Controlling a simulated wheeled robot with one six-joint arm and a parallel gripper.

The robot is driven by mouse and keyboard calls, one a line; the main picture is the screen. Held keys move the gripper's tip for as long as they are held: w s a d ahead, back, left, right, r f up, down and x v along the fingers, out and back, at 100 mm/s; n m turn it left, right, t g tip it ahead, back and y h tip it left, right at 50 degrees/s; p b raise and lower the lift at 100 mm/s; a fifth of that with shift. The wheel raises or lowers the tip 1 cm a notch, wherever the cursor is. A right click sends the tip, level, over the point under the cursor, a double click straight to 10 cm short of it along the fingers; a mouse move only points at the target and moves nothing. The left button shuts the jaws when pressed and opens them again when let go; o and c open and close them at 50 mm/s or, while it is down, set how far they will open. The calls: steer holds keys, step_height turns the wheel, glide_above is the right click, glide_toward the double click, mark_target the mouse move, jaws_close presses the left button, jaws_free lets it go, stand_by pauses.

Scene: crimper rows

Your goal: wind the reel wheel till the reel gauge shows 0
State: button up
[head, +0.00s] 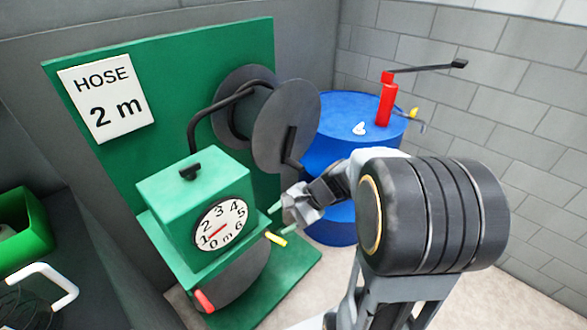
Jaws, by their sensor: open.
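The green reel housing (165,215) stands at the middle left. My gripper (277,220) is open and empty, just right of the housing near the yellow peg. I cannot tell whether it touches the peg.
A dark hose drum (288,118) and black pipe are on the green back panel (178,65), with a sign (107,97) reading "HOSE 2 m". A blue barrel (340,118) with a red crank pump (387,103) stands behind my arm. A green bin (28,225) is at far left.

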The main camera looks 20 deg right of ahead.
steer(key=w+d+f+m+t+y, duration=0.2)
steer(key=w+d+m+t, duration=0.3)
steer(key=w+d+m, duration=0.15)
steer(key=m+t+h, duration=0.4)
steer(key=m+t, duration=0.5)
steer(key=m, duration=0.2)
glide_toward(303, 170)
steer(key=p+x, duration=0.1)
steer(key=x, duration=1.1)
steer(key=shift+r, duration=0.1)
jaws_close()
